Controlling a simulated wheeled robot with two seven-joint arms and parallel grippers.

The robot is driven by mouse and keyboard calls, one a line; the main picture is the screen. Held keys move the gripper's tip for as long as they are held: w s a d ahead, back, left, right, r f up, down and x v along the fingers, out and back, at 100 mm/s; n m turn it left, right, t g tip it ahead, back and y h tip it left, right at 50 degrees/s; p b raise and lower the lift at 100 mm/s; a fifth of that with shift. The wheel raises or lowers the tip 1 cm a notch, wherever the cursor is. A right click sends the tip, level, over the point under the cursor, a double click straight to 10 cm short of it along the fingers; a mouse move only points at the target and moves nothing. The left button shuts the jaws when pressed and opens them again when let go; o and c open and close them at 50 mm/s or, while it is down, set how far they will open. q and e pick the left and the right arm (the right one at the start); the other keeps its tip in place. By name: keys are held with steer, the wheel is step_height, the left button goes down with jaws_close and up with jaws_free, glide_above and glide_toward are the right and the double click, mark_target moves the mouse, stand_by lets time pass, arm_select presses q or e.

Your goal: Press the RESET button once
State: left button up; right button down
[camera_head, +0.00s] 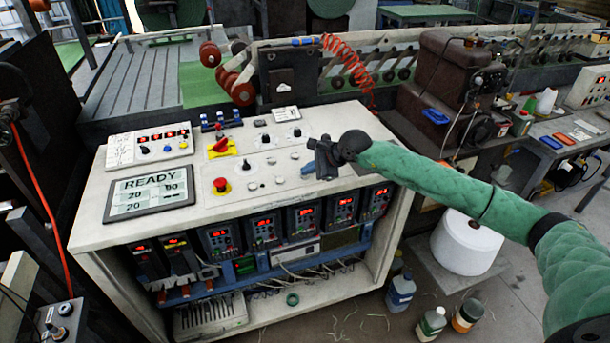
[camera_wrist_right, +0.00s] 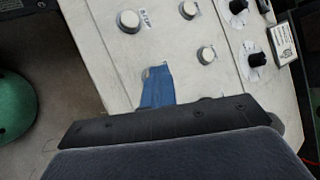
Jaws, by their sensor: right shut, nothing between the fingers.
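The control console (camera_head: 110,212) has a sloped white top with several small round grey-white buttons. Some of them, such as one button (camera_head: 280,181), show left of my right gripper (camera_head: 306,169). I cannot read which one is RESET. My right gripper is shut and empty, its blue fingertips low over the right part of the panel. In the right wrist view the fingertips (camera_wrist_right: 155,75) are at the panel, with a small round shape partly hidden at their tip. Three buttons show beyond, one of them a labelled button (camera_wrist_right: 130,21). Contact cannot be told. My left gripper is not in view.
A display (camera_head: 150,192) on the console reads READY. Black knobs (camera_wrist_right: 252,54) are at the panel's right in the wrist view. Bottles (camera_head: 400,291) stand on the floor.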

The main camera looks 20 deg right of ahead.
steer(key=shift+r, duration=0.8)
steer(key=shift+r, duration=2.55)
